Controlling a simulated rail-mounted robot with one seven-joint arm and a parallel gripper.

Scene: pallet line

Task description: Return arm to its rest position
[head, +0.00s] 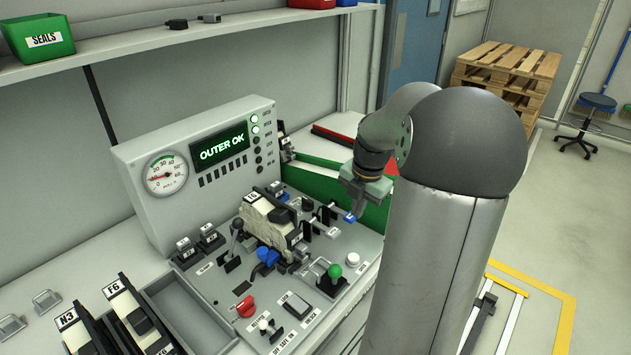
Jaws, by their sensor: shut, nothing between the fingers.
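My arm comes down over the right side of the test panel (372,247). My gripper (357,207) hangs at its end, fingers down, in front of the green-walled bin (375,215). It is shut and empty. A small blue piece shows at the fingertips; I cannot tell whether it touches them. A pale device (262,217) sits in the middle of the panel, to the left of my gripper and apart from it. My column hides part of the bench on the right.
The gauge console (135,160) behind the panel reads "OUTER OK". A green-knobbed lever (335,271) and a red knob (246,306) stand on the panel. Dark cassettes (137,318) stand front left. A shelf (150,52) runs above. Wooden pallets (505,72) and a stool (598,102) stand behind right.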

